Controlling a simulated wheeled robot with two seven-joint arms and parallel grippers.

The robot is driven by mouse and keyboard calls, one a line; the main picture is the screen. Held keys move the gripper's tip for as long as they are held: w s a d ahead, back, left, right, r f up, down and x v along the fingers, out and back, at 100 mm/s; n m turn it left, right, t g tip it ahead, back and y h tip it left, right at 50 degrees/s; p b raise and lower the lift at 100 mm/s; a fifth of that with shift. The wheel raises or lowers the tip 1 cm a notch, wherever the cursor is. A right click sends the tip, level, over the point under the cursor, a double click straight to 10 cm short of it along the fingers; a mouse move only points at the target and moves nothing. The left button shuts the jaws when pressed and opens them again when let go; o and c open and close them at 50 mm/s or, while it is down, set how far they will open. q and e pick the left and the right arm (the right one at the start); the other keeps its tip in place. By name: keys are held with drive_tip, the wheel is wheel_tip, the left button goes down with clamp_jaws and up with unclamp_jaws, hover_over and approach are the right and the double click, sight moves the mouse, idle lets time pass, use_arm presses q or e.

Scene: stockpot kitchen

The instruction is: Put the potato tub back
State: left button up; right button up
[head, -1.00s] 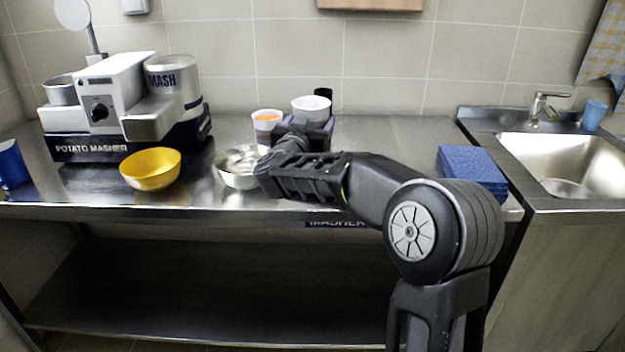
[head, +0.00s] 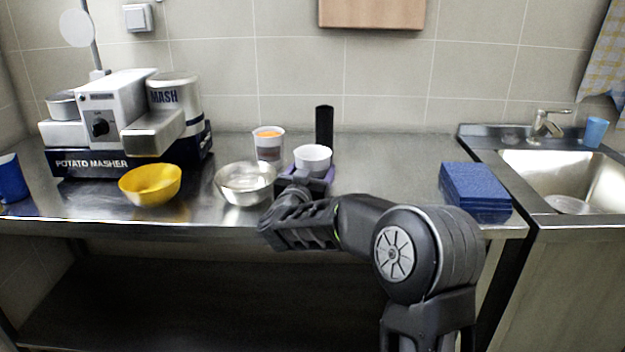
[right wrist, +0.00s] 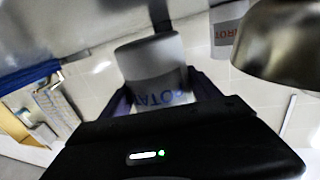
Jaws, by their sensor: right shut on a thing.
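My right gripper (head: 303,180) is shut on the white potato tub (head: 313,157), with purple fingers on its sides. In the right wrist view the tub (right wrist: 152,58) sits between the fingers, and part of its blue lettering shows. The tub looks upright, just right of the steel bowl (head: 246,183). I cannot tell whether its base touches the counter. A second white tub (head: 268,146) with orange contents stands behind and to the left, near the wall. My left gripper is not in view.
A black cylinder (head: 324,126) stands behind the held tub. A yellow bowl (head: 150,186) and the potato masher machine (head: 110,125) are at left. A blue stack (head: 474,187) lies near the sink (head: 560,175) at right. The counter (head: 390,165) between tub and stack is clear.

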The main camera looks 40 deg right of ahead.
drive_tip(key=shift+f, duration=0.85)
drive_tip(key=o, duration=1.9)
drive_tip(key=shift+r, duration=0.1)
drive_tip(key=v, duration=1.2)
